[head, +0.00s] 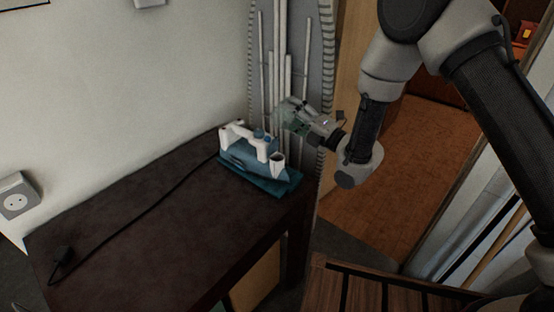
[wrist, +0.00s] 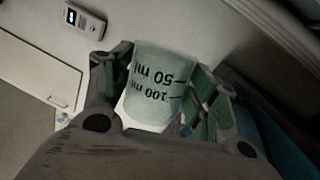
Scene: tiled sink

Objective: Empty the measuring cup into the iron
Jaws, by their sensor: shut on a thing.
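The blue and white iron (head: 240,151) stands on the dark table near its far right corner. A white spout-like opening (head: 278,158) shows at its right end. My gripper (head: 298,114) is shut on the measuring cup (wrist: 157,88), a clear, pale green cup with 50 ml and 100 ml marks that read upside down in the wrist view. In the head view the cup is faint and partly hidden by the fingers, above and to the right of the iron, apart from it. I cannot tell its exact tilt or whether liquid is in it.
A black cord runs from the iron across the table (head: 140,215) to a plug (head: 63,256) at the front left. A wall socket (head: 17,200) is at the left.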

